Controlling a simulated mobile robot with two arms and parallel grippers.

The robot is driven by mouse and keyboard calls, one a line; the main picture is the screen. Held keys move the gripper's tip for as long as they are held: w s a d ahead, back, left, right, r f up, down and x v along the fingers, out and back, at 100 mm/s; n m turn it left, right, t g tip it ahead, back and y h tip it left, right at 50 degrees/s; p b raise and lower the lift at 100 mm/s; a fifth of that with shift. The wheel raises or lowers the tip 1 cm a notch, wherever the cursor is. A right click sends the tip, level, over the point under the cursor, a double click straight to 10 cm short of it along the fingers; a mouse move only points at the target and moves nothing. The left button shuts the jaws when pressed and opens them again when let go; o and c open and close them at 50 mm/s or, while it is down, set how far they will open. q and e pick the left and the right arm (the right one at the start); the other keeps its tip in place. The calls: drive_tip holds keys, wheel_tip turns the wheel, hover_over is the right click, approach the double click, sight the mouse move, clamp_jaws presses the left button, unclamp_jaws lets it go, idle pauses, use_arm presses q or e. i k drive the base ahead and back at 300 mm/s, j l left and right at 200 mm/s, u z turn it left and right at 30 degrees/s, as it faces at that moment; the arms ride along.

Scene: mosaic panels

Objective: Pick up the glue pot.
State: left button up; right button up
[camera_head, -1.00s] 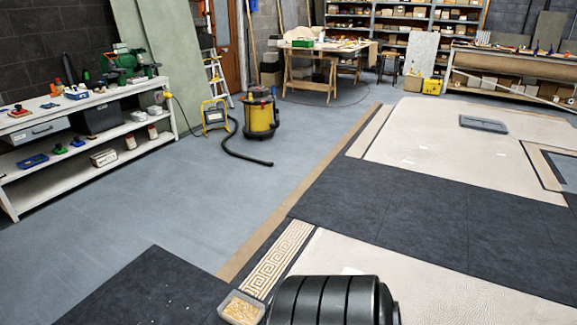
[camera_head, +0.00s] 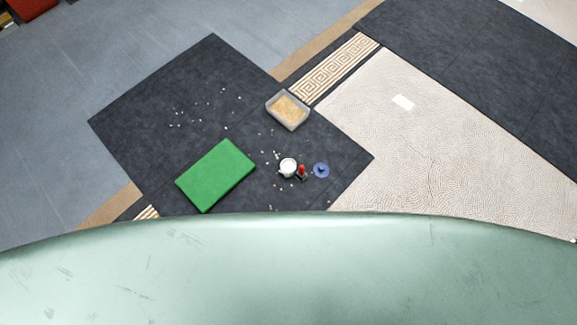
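A small white pot (camera_head: 288,167), which looks like the glue pot, stands on the dark floor mat (camera_head: 215,75) in the head view. A small red and black item (camera_head: 302,171) is right beside it, and I cannot tell whether they touch. A round blue piece (camera_head: 321,170), maybe a lid, lies just to the right. Neither of my grippers is in view.
A green pad (camera_head: 216,175) lies left of the pot. A clear tub of tan pieces (camera_head: 288,110) stands behind it. White bits are scattered over the mat. A pale mosaic panel (camera_head: 440,150) lies to the right. A large pale green surface (camera_head: 290,270) fills the bottom.

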sight(287, 165)
drive_tip(key=u, duration=1.1)
drive_tip(key=l+u, duration=0.95)
drive_tip(key=l, duration=0.15)
drive_tip(key=k+l+u, duration=0.2)
drive_tip(key=l+u, duration=0.25)
drive_tip(key=l, duration=0.1)
